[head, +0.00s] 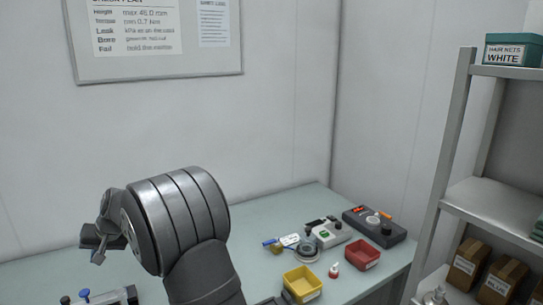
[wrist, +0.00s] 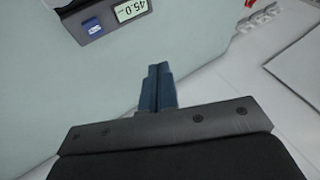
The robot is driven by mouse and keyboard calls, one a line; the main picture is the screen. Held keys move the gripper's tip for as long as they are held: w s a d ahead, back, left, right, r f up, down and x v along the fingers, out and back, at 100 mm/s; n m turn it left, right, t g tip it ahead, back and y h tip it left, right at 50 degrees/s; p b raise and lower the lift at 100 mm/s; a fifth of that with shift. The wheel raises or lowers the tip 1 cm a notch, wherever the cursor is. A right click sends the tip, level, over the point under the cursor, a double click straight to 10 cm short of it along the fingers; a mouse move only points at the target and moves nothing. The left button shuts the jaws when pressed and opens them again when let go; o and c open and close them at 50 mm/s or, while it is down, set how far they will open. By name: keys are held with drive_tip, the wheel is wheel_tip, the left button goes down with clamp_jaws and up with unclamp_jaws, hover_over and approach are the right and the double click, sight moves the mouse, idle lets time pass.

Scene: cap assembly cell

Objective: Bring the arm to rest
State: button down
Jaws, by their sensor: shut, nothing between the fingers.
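My gripper (head: 98,240) is at the left in the head view, raised in front of the wall and apart from the objects on the bench. My thick ribbed wrist hides part of the bench behind it. In the wrist view my gripper (wrist: 158,72) has its two dark fingers together, shut with nothing between them. The pale green bench top (wrist: 60,110) lies beyond the fingers.
A gauge with a 45.0 display (wrist: 112,18) lies beyond the fingers. A yellow bin (head: 303,284), a red bin (head: 362,254) and small devices (head: 328,233) stand on the bench's right part. A shelf rack (head: 490,205) stands at the right.

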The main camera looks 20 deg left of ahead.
drive_tip(key=shift+w+d+r+t+h, duration=0.5)
drive_tip(key=shift+w+d+r+h, duration=0.6)
drive_tip(key=shift+r+h, duration=1.7)
wheel_tip(320, 180, down, 9)
drive_tip(key=h, duration=0.1)
wheel_tip(320, 180, up, 7)
drive_tip(key=shift+r, duration=0.15)
drive_tip(key=c, duration=1.9)
unclamp_jaws()
drive_tip(key=shift+a+r, duration=0.1)
drive_tip(key=shift+r, duration=0.05)
drive_tip(key=o, duration=1.8)
drive_tip(key=s+r, duration=0.2)
drive_tip(key=s, duration=0.1)
drive_tip(key=s+d+r, duration=0.1)
drive_tip(key=s+r, duration=0.5)
drive_tip(key=shift+s+d+r, duration=0.15)
drive_tip(key=shift+s+d, duration=0.05)
drive_tip(key=shift+d, duration=0.15)
drive_tip(key=shift+c, duration=0.2)
drive_tip(key=shift+o, duration=0.7)
drive_tip(key=shift+s+f, duration=0.15)
drive_tip(key=shift+f, duration=0.1)
wheel_tip(320, 180, down, 9)
drive_tip(key=shift+f, duration=0.1)
